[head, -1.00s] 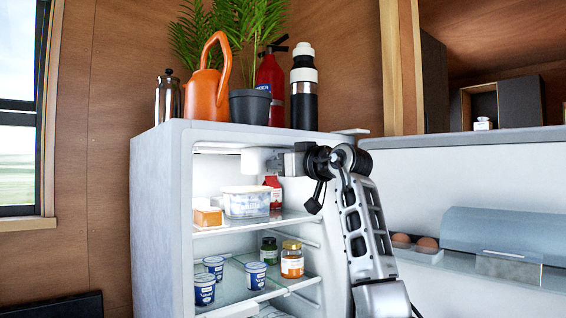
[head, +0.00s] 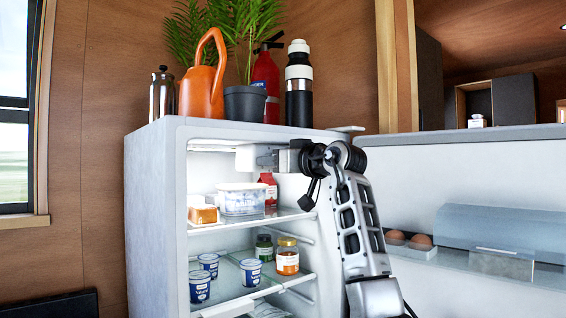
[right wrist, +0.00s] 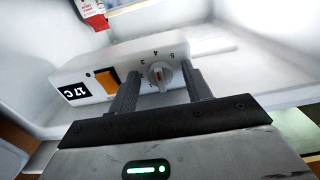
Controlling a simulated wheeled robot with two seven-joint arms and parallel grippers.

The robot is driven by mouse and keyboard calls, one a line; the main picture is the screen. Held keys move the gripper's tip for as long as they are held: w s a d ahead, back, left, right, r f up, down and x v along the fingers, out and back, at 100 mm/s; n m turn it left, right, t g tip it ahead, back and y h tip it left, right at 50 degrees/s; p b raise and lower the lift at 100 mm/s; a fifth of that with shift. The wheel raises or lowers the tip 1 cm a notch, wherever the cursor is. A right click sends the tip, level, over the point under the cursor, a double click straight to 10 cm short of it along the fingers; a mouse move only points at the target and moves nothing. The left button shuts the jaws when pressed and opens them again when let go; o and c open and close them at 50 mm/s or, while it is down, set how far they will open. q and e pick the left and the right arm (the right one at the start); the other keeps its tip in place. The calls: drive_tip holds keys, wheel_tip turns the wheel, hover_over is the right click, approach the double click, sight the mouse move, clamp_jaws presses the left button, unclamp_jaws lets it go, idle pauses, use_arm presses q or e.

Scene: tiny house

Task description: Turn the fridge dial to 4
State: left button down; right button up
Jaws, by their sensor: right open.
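The fridge dial (right wrist: 160,74) is a small light-grey knob on the white control box (right wrist: 90,68), with several numbers printed around it, 4 and 5 among them. Its pointer setting is too small to read surely. My right gripper (right wrist: 163,74) is open, with one finger on each side of the dial; the right finger is very close to it. I cannot tell if either finger touches it. In the head view the control box (head: 246,156) hangs under the fridge's ceiling, and my right arm reaches it from the right. The dial is hidden there. My left gripper is out of view.
An orange switch (right wrist: 106,80) and a black temperature display (right wrist: 75,93) sit beside the dial. Shelves below hold a plastic tub (head: 241,199), a red carton (head: 268,186), jars and yogurt cups. The fridge door (head: 470,185) stands open at right.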

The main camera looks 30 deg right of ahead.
use_arm(q)
drive_tip(key=b, duration=0.2)
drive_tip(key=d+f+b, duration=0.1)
drive_tip(key=b, duration=0.1)
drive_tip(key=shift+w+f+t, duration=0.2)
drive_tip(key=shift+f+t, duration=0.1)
use_arm(e)
drive_tip(key=s+d, duration=0.1)
drive_tip(key=s, duration=1.5)
drive_tip(key=shift+d, duration=0.15)
drive_tip(key=shift+w, duration=0.1)
